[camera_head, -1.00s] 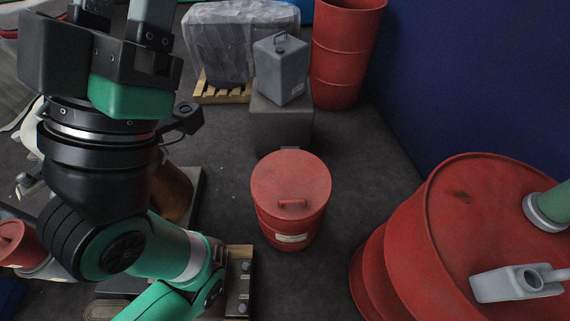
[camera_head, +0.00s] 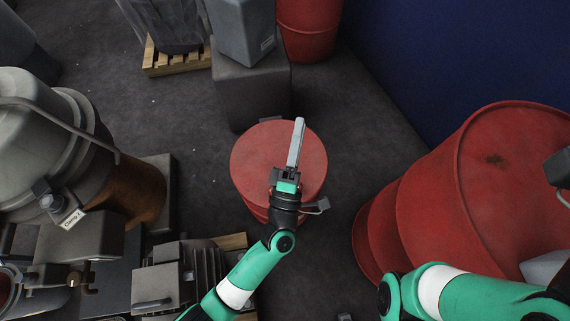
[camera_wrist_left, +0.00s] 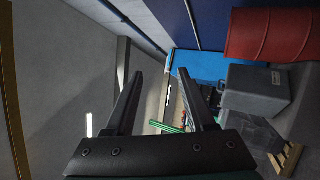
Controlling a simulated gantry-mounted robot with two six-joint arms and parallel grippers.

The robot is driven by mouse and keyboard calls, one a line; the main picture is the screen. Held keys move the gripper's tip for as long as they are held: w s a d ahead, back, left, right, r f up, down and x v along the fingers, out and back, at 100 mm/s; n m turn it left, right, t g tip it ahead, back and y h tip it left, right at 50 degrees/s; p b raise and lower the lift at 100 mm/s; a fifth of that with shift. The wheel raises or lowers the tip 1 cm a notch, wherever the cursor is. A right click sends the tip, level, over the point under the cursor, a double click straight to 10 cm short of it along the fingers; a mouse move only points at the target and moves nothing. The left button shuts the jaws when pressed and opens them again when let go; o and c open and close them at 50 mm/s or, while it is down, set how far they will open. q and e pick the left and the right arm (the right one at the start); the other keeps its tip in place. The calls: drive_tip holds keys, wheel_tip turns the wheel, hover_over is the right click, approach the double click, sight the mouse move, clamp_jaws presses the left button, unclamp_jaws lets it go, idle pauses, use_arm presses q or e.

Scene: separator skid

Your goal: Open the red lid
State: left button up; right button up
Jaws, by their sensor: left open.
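The red lid (camera_head: 255,160) is the round flat top of a small red drum in the middle of the head view. It lies flat and looks closed. My left gripper (camera_head: 299,122) is over the right part of the lid, seen edge-on, with its fingers pointing toward the back. The lid's handle does not show; my gripper and wrist cover that part. In the left wrist view my left gripper (camera_wrist_left: 160,88) has its two fingers apart with nothing between them. A dark part at the head view's right edge may belong to my right gripper; its fingers cannot be made out.
A grey block (camera_head: 250,90) with a grey canister (camera_head: 243,35) stands behind the small drum. A large red drum (camera_head: 470,195) is at the right. Skid equipment (camera_head: 60,150) fills the left. Dark floor (camera_head: 365,125) is clear between the drums and behind.

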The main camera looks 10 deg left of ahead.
use_arm(q)
drive_tip(key=s+a+f+g+b, duration=0.15)
drive_tip(key=s+f, duration=0.25)
drive_tip(key=f, duration=0.7)
drive_tip(key=s+f+g+b, duration=0.2)
drive_tip(key=s+f, duration=0.2)
drive_tip(key=f, duration=0.7)
drive_tip(key=s+a+f+g+b, duration=0.15)
drive_tip(key=s+f, duration=0.35)
drive_tip(key=f, duration=0.6)
drive_tip(key=w+b, duration=0.1)
drive_tip(key=w, duration=0.3)
drive_tip(key=w+b, duration=0.2)
drive_tip(key=w, duration=0.1)
drive_tip(key=w+b, duration=0.1)
drive_tip(key=w, duration=0.3)
drive_tip(key=shift+w+d+b, duration=0.25)
drive_tip(key=shift+w+b, duration=0.05)
drive_tip(key=shift+b, duration=0.05)
drive_tip(key=shift+w+r, duration=0.15)
drive_tip(key=shift+w, duration=0.05)
use_arm(e)
wheel_tip(320, 180, down, 11)
drive_tip(key=shift+f, duration=0.2)
use_arm(q)
drive_tip(key=shift+c, duration=0.3)
clamp_jaws()
